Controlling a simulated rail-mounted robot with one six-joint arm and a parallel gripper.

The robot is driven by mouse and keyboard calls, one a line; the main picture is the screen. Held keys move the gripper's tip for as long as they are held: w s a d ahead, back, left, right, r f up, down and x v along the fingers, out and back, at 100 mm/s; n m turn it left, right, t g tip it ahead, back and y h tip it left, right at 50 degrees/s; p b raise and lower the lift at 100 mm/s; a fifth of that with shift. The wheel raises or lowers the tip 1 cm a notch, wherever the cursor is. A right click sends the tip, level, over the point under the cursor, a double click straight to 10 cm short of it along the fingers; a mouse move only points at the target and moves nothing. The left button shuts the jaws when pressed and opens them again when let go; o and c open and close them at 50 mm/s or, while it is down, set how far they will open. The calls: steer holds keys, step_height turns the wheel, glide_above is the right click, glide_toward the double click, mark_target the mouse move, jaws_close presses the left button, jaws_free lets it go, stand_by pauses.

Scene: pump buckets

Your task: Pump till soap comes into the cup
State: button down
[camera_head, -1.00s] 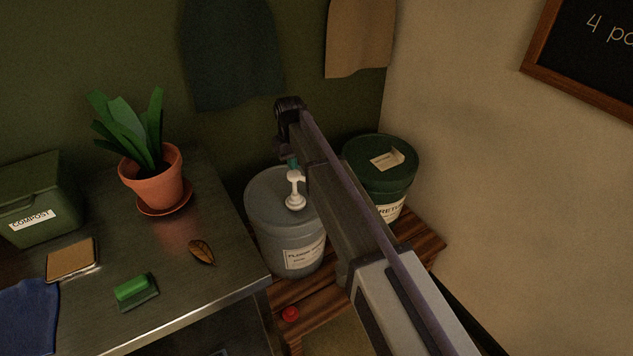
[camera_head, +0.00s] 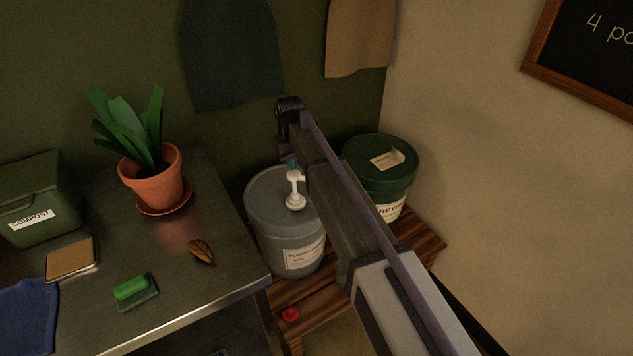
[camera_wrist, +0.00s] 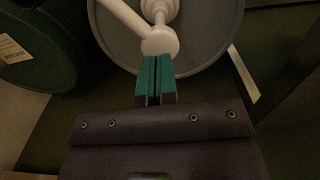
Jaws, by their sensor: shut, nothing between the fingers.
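The grey bucket (camera_head: 270,212) with a labelled front stands on the wooden slatted platform. A white pump (camera_head: 295,190) rises from its lid. In the wrist view the pump head (camera_wrist: 160,42) is at the top middle, over the bucket's grey lid (camera_wrist: 205,55). My gripper (camera_wrist: 156,60) is shut, its two teal fingertips together at the pump head's near edge. I cannot tell whether they touch it. In the head view the teal fingertips (camera_head: 292,163) show just above the pump, mostly hidden by my arm. No cup is visible.
A dark green bucket (camera_head: 380,165) stands behind to the right. The steel table (camera_head: 215,275) at left holds a potted plant (camera_head: 155,175), a compost bin (camera_head: 35,200), a green sponge (camera_head: 132,287) and a leaf (camera_head: 201,252). A red object (camera_head: 290,314) lies on the platform.

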mark_target(294, 173)
steer(key=shift+f+b, duration=2.7)
steer(key=shift+f, duration=0.1)
steer(key=shift+r, duration=0.1)
step_height(294, 173, up, 5)
steer(key=p, duration=0.5)
steer(key=shift+f+b, duration=2.6)
steer(key=shift+f, duration=0.05)
steer(key=shift+r+p, duration=2.55)
steer(key=shift+p, duration=0.05)
step_height(294, 173, up, 6)
steer(key=p, duration=0.6)
